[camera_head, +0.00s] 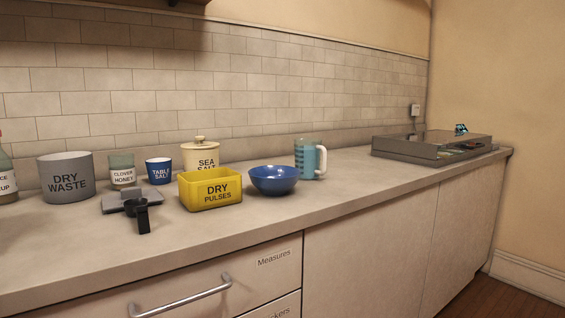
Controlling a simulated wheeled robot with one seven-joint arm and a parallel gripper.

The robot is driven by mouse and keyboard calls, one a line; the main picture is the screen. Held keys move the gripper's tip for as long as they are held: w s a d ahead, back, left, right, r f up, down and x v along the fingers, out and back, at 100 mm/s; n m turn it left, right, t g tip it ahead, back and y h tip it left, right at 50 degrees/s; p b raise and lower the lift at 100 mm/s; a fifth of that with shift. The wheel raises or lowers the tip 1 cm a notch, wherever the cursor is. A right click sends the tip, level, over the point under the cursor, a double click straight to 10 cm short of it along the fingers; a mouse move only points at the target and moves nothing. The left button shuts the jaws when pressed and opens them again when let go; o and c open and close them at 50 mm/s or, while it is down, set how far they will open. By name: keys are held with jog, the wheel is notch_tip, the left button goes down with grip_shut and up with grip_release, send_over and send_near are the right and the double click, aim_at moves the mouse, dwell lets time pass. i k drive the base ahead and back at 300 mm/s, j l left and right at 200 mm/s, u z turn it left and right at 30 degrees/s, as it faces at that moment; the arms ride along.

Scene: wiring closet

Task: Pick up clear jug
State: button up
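A jug (307,160) stands upright on the counter, right of the blue bowl and close behind it. It has a teal body with dark level bands on its left side and a pale handle on its right. It is the only jug I see, and it looks teal rather than plainly clear. The bowl covers a little of the jug's lower left or stands just beside it; I cannot tell which. My gripper is not in view.
On the counter (340,191), a blue bowl (274,180), yellow DRY PULSES box (210,189), SEA SALT jar (201,153), black scoop (142,213) and grey DRY WASTE bin (66,177) stand left of the jug. A grey tray (405,149) lies far right. Counter between is clear.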

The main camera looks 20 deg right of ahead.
aim_at(307, 151)
jog(key=i+l+u, duration=0.1)
jog(key=l+u, duration=0.2)
jog(key=l, duration=0.75)
jog(key=l+u, duration=0.35)
jog(key=l, duration=0.65)
